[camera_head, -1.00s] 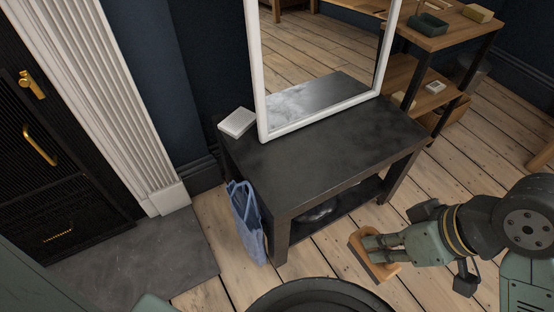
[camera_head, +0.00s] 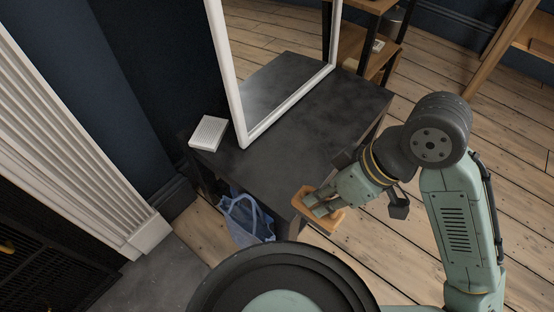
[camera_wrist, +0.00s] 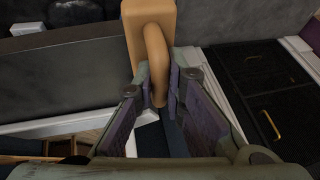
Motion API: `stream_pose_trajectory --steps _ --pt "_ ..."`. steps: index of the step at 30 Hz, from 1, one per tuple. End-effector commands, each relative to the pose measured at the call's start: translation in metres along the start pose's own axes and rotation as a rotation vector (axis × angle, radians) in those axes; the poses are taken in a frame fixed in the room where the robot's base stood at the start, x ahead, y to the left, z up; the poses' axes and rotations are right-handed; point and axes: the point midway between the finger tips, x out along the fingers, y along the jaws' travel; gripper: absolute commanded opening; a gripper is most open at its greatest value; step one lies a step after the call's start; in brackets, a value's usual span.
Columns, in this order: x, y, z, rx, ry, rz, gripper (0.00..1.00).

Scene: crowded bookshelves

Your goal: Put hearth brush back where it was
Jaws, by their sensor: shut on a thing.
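The hearth brush (camera_head: 306,195) is an orange-tan wooden piece with a rounded, curved grip. In the wrist view the brush (camera_wrist: 148,22) shows a flat block at the top, and its curved handle runs down between my fingers. My gripper (camera_head: 322,203) is shut on the handle, and in the wrist view the fingers (camera_wrist: 159,85) press it from both sides. In the head view the brush is at the front right edge of the black table (camera_head: 290,128); I cannot tell whether they touch. The bristles are not visible.
A white-framed mirror (camera_head: 241,118) leans on the table beside a small white box (camera_head: 208,132). A blue bag (camera_head: 245,218) is at the table's front end. A white fluted fireplace surround (camera_head: 75,135) is at left. Wooden floor (camera_head: 460,150) is open at right.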

Motion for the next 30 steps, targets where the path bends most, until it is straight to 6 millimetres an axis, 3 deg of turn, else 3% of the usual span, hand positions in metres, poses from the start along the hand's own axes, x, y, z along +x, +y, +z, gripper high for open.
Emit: stream_pose_trajectory --steps 5,15,30 --pt "-0.007 0.004 -0.011 0.008 0.005 -0.005 0.00" --pt "0.003 0.012 -0.025 -0.001 0.002 -0.003 0.00" --pt "0.040 0.069 -0.106 -0.003 -0.003 0.000 0.00"
